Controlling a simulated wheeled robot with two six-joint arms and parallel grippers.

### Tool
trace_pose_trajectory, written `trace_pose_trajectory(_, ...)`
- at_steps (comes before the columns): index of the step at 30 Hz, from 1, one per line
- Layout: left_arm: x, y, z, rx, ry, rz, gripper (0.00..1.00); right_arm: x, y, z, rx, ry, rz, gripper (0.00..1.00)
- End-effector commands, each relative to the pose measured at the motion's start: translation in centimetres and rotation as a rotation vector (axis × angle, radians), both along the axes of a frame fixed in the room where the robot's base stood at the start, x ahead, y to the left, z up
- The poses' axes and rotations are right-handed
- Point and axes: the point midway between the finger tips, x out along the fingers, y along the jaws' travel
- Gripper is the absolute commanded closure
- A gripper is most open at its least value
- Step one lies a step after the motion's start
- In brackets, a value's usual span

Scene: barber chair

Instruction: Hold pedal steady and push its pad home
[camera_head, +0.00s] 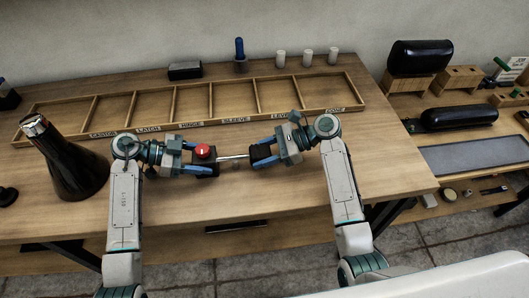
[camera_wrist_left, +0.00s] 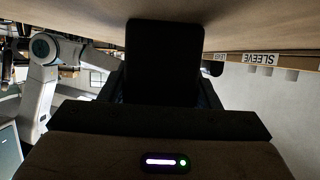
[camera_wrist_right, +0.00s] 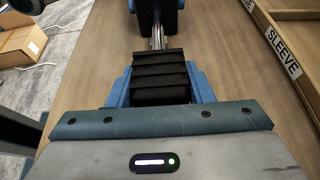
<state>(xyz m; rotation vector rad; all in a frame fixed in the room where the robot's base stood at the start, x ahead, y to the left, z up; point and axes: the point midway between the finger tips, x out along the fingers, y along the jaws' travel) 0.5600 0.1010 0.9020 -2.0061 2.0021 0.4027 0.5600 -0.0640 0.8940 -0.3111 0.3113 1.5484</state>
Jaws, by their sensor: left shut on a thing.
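The pedal's bright metal rod (camera_head: 234,157) runs between my two grippers. My left gripper (camera_head: 212,169) is shut on the pedal's dark block, which shows as a black shape (camera_wrist_left: 165,65) in the left wrist view. My right gripper (camera_head: 262,155) has its blue fingers against both sides of the black ribbed pad (camera_wrist_right: 160,78). The pad lines up with the rod (camera_wrist_right: 157,37), and a short bare length of rod shows between pad and block. A red round knob (camera_head: 202,150) shows at my left gripper; what it belongs to is unclear.
A shallow wooden tray (camera_head: 173,104) with labelled compartments lies behind the grippers. A dark flask (camera_head: 70,160) stands at the left. A blue-handled tool (camera_head: 239,49) and several white cylinders (camera_head: 281,58) stand at the back. The table front is clear.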

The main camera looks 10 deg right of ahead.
Motion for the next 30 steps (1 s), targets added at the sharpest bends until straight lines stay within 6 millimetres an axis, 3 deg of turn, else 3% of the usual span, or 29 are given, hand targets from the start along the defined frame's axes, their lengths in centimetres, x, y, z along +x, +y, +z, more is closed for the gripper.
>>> trace_pose_trajectory(1, 0.0, -0.3, 0.2, -0.008, -0.001, -0.003, 0.86, 0.0, 0.2, 0.1, 0.006, 0.0, 0.0, 0.45)
trace_pose_trajectory(3, 0.0, -0.3, 0.1, -0.008, -0.001, -0.003, 0.86, 0.0, 0.2, 0.1, 0.006, 0.0, 0.0, 0.32)
trace_pose_trajectory(14, 0.0, -0.2, 0.1, -0.006, -0.001, -0.002, 0.86, 0.0, -0.3, 0.2, 0.003, 0.0, 0.0, 0.31)
trace_pose_trajectory(30, 0.0, -0.2, 0.1, -0.005, -0.001, -0.002, 0.86, 0.1, -9.4, 3.9, 0.001, 0.001, 0.0, 0.31)
